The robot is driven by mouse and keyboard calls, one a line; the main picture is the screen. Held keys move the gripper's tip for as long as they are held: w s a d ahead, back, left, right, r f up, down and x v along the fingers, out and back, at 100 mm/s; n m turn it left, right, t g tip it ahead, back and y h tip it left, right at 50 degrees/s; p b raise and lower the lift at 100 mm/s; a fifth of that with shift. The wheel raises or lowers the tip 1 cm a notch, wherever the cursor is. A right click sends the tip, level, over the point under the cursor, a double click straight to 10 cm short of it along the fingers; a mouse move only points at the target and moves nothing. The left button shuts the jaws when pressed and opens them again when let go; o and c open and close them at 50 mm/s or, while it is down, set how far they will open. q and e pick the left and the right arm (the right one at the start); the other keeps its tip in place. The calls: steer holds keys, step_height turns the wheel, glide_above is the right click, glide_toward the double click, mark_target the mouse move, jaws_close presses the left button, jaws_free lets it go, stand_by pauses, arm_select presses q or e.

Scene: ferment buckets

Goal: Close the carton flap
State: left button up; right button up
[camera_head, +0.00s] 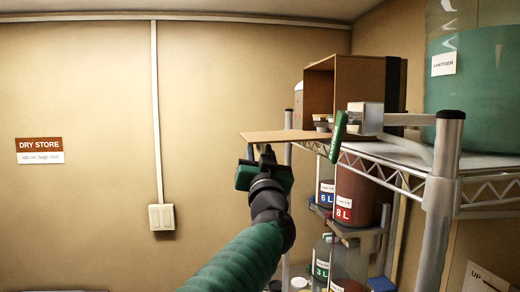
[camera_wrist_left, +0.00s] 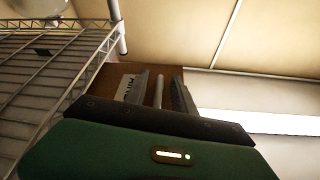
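The brown carton (camera_head: 368,84) stands on the top shelf of the rack, its open side facing left. Its flap (camera_head: 284,136) sticks out to the left from the lower edge, about level. My left gripper (camera_head: 262,160) is just below the flap, toward its left end; I cannot tell whether it touches. In the left wrist view the brown flap (camera_wrist_left: 108,80) shows behind the two fingers of the left gripper (camera_wrist_left: 155,92), which stand apart with nothing clearly held between them. My right gripper is not in view.
The wire shelf (camera_head: 480,190) has a front post (camera_head: 441,200) at right. Labelled jars (camera_head: 355,195) stand lower. Left of the flap is free.

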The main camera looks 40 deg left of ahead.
arm_select(q)
steer(key=shift+s+d, duration=0.15)
steer(key=shift+c, duration=0.6)
steer(key=shift+d, duration=0.1)
jaws_close()
stand_by(0.5)
